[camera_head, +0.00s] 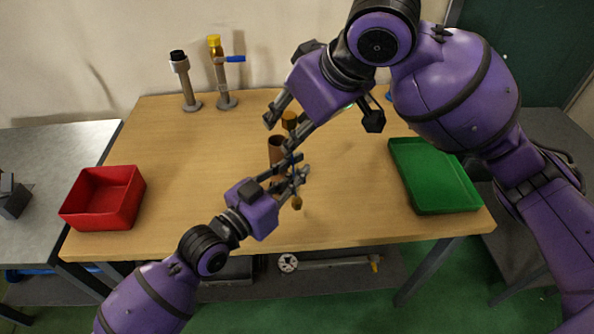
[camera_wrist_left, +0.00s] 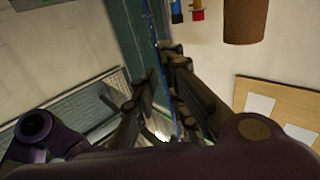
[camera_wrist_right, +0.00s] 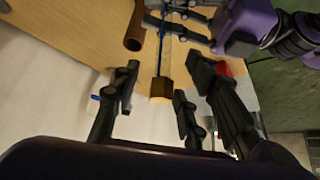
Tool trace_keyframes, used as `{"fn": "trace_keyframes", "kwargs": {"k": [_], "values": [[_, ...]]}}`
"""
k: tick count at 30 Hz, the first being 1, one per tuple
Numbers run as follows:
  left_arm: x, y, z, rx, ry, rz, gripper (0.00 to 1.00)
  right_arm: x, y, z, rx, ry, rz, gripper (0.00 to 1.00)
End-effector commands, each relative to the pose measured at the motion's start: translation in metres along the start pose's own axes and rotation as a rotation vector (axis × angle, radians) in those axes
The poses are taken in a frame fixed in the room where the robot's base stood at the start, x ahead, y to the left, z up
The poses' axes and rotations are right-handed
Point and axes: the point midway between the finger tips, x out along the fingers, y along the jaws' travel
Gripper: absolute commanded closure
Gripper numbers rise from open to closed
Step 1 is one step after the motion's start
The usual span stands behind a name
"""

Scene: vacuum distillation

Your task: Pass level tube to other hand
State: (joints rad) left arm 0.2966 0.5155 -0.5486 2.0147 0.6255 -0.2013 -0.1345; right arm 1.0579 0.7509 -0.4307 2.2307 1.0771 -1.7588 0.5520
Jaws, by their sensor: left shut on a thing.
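The level tube is a thin clear tube with a blue line (camera_wrist_right: 164,50) and brass ends. Its upper brass end (camera_head: 289,117) and lower brass end (camera_head: 297,202) show in the head view, so it stands roughly upright, slightly tilted. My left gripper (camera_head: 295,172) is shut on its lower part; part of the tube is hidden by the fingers. My right gripper (camera_head: 281,134) is above, open, its fingers on either side of the upper end. In the right wrist view that brass end (camera_wrist_right: 161,88) lies between the spread fingers, with gaps visible.
A brown cylinder (camera_head: 276,148) stands on the table (camera_head: 200,165) just behind the grippers. A red bin (camera_head: 103,197) is at left and a green tray (camera_head: 433,175) at right. Two fittings on stands, one black-topped (camera_head: 185,80) and one yellow-topped (camera_head: 220,75), stand at the back.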

Motion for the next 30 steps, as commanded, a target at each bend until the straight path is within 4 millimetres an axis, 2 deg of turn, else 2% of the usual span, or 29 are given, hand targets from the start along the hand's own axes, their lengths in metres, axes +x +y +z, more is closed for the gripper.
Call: {"fn": "trace_keyframes", "kwargs": {"k": [3,9,13,17,20,23,26,30], "values": [[0.000,0.000,-0.001,0.001,0.002,0.000,1.00,-0.027,0.001,-0.002,-0.003,0.005,0.005,0.60],[0.000,0.000,-0.001,0.001,0.002,0.000,1.00,-0.069,0.001,-0.002,-0.002,0.004,0.004,0.60],[0.000,0.000,-0.001,0.001,0.001,0.000,1.00,-0.087,0.001,-0.001,-0.002,0.002,0.004,0.60],[0.000,0.000,-0.001,0.001,0.001,0.000,1.00,-0.097,0.000,0.000,0.001,0.000,0.001,0.60],[0.000,0.000,-0.001,0.001,0.001,0.000,1.00,-0.091,0.002,0.009,0.015,-0.021,-0.009,0.60],[0.000,0.000,-0.001,0.001,0.001,0.000,1.00,-0.071,-0.001,0.030,0.048,-0.071,-0.047,0.60],[0.000,0.000,0.000,0.000,0.001,0.000,1.00,-0.041,-0.009,0.064,0.103,-0.146,-0.116,0.60],[0.000,0.000,0.000,0.000,0.001,0.000,1.00,0.011,-0.024,0.120,0.235,-0.253,-0.223,0.60]]}}
